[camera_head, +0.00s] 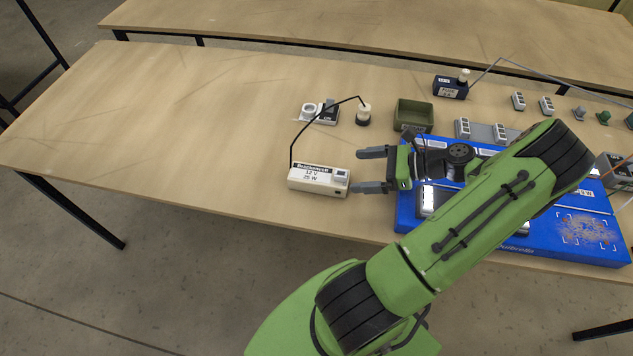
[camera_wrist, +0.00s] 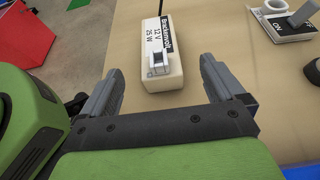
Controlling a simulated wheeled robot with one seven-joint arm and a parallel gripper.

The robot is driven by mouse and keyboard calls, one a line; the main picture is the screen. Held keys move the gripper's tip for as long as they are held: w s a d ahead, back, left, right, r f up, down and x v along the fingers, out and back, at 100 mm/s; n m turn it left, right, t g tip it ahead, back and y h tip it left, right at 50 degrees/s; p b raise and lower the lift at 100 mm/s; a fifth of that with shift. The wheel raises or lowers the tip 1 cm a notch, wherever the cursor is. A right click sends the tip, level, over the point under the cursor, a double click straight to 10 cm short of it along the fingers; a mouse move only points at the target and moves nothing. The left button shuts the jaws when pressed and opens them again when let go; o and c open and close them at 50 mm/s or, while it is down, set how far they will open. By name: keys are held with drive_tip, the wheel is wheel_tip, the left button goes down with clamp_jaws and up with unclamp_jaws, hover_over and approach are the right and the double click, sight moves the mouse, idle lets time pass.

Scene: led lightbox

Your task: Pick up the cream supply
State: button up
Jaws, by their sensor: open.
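The cream supply (camera_head: 318,180) is a small box with a label reading 12 V 25 W, lying near the table's front edge. A black cable rises from its left end in the head view. My gripper (camera_head: 372,171) is just to its right, with open fingers pointing at its right end and a gap between. In the wrist view the supply (camera_wrist: 160,60) lies ahead of the gripper (camera_wrist: 155,80), roughly centred between the two spread fingers. Nothing is held.
The wooden table (camera_head: 200,120) is clear left of the supply. Behind it are a white switch unit (camera_head: 322,112) and a black-based plug (camera_head: 363,115) on the cable. A green bin (camera_head: 413,115) and a blue panel (camera_head: 560,225) lie to the right, the panel partly under my arm.

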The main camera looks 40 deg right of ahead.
drive_tip(key=b+x, duration=0.3)
drive_tip(key=x, duration=0.6)
drive_tip(key=shift+w+a+f, duration=0.15)
drive_tip(key=shift+a+f, duration=0.05)
drive_tip(key=shift+a, duration=0.1)
drive_tip(key=shift+r, duration=0.1)
drive_tip(key=c, duration=1.5)
drive_tip(key=shift+o, duration=0.2)
wheel_tip(320, 180, up, 10)
drive_tip(key=p, duration=0.4)
drive_tip(key=shift+r+p, duration=0.1)
drive_tip(key=shift+p, duration=0.2)
wheel_tip(320, 180, up, 5)
drive_tip(key=p, duration=0.7)
hover_over(337, 173)
drive_tip(key=w+a, duration=0.2)
drive_tip(key=shift+d+b, duration=0.25)
drive_tip(key=shift+b, duration=0.05)
